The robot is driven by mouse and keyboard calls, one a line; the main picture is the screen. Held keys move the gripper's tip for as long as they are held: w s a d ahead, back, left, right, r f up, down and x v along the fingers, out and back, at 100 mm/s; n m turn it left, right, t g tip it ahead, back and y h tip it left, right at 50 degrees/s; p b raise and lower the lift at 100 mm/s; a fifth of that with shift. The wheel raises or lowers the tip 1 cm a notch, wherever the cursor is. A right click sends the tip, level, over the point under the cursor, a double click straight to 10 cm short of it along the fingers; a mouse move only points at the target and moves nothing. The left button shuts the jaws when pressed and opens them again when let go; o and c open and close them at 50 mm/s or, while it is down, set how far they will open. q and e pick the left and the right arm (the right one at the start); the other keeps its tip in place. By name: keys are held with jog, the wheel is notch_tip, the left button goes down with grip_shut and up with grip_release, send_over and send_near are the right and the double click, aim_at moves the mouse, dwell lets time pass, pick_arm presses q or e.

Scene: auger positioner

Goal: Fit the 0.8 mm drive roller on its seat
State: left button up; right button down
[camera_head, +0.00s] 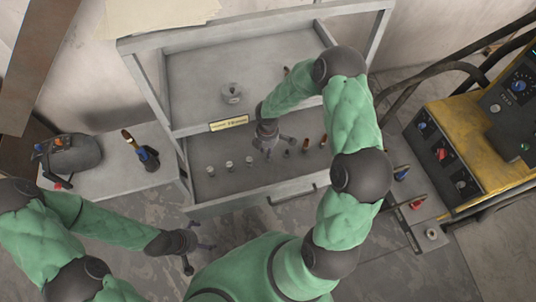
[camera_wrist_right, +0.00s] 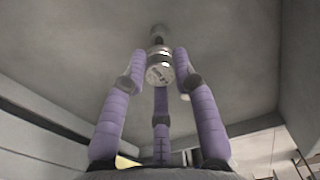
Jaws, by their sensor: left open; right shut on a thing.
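My right gripper (camera_head: 272,146) points down over the lower shelf, between the silver pieces and the copper-tipped pieces. In the right wrist view its purple fingers (camera_wrist_right: 160,90) are shut on a small silver cylindrical roller (camera_wrist_right: 160,74) with dark print on its face. The print is too small to read. A darker metal piece (camera_wrist_right: 157,36) shows just beyond the roller; I cannot tell whether they touch. Several small silver pieces (camera_head: 229,165) stand on the lower shelf. A round metal piece (camera_head: 232,93) sits on the upper shelf; I cannot tell whether it is the seat. My left gripper (camera_head: 188,247) is open and empty, low at the left.
The metal shelf unit (camera_head: 186,210) has a raised rim and a yellow label (camera_head: 229,124). Copper-tipped pieces (camera_head: 305,146) stand near my right gripper. A yellow machine (camera_head: 460,140) with cables is at the right. A dark helmet-like object (camera_head: 75,155) and a torch (camera_head: 140,150) are at left.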

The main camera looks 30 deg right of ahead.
jog(key=shift+r+p, duration=0.95)
jog(key=shift+r, duration=0.3)
